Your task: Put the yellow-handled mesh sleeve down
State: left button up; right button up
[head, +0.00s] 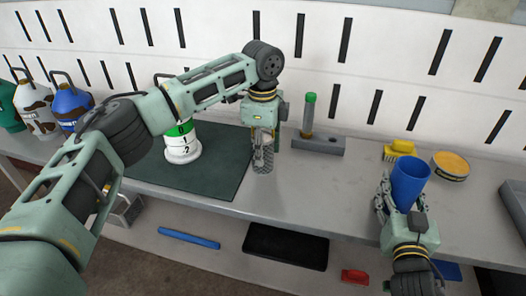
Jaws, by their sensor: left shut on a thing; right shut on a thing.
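My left gripper (263,136) points down over the bench, near the right edge of the dark green mat. It is shut on a grey, mesh-like piece (263,161), which looks like the mesh sleeve. The sleeve hangs upright below the fingers; I cannot tell whether its lower end touches the bench. No yellow handle shows clearly on it; the gripper hides its upper part. My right gripper (396,207) is shut on a blue cup (410,181) at the right of the bench, holding it roughly upright.
A white numbered cylinder stack (182,149) with a green band stands on the mat (215,185). Behind are a grey block (325,146) with a green-capped tube (309,113), a yellow brush (400,148) and a yellow-topped tin (450,165). The bench between my grippers (325,188) is clear.

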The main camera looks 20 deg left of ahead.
pick_arm(q)
grip_shut()
notch_tip(320, 180, up, 10)
jog(key=shift+r, duration=0.1)
dwell(1.0)
